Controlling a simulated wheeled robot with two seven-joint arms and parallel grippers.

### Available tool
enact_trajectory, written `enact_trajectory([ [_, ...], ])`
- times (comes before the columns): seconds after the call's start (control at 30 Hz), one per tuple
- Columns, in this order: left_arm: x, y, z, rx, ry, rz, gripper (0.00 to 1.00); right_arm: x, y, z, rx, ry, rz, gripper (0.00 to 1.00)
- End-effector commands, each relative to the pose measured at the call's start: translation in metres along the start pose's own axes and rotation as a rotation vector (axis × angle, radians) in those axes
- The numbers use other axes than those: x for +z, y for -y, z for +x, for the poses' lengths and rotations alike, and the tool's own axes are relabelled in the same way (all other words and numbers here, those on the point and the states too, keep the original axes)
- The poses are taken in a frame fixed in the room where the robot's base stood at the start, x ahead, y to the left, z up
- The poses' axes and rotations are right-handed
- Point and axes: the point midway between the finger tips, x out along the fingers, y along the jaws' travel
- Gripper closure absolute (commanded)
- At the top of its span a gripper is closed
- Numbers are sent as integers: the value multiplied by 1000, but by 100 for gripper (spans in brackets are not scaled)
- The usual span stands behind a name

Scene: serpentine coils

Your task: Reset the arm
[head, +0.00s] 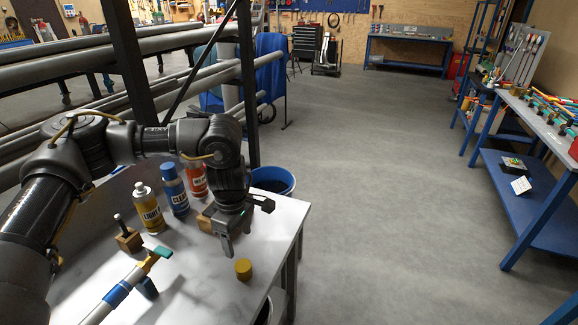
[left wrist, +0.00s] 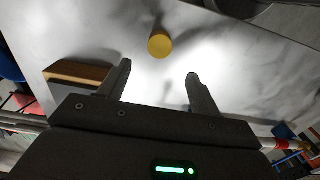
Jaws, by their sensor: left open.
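My left arm comes in from the left in the head view. My left gripper (head: 246,228) points down over the right part of the white table (head: 192,284). Its fingers are apart with nothing between them, as the left wrist view (left wrist: 158,88) also shows. A yellow round cap-like piece (head: 243,268) stands on the table just in front of the gripper; in the left wrist view the yellow piece (left wrist: 159,44) lies beyond the fingertips, apart from them. My right gripper is not in view.
A wooden block with a peg (head: 128,238) and a pipe-like tool (head: 122,290) are at left. A blue bucket (head: 272,181) stands behind. Open floor lies right.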

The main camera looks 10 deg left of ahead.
Motion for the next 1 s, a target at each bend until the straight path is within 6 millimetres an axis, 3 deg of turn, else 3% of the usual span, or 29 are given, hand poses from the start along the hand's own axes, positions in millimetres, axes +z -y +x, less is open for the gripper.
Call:
enact_trajectory([
  [0.27, 0, 1, 18, -4, 1, 0, 36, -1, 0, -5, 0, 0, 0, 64],
  [0.7, 1, 1, 96, -4, 2, -2, 36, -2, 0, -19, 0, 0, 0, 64],
  [1.0, 0, 0, 124, 0, 0, 0, 36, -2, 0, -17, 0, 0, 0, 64],
])
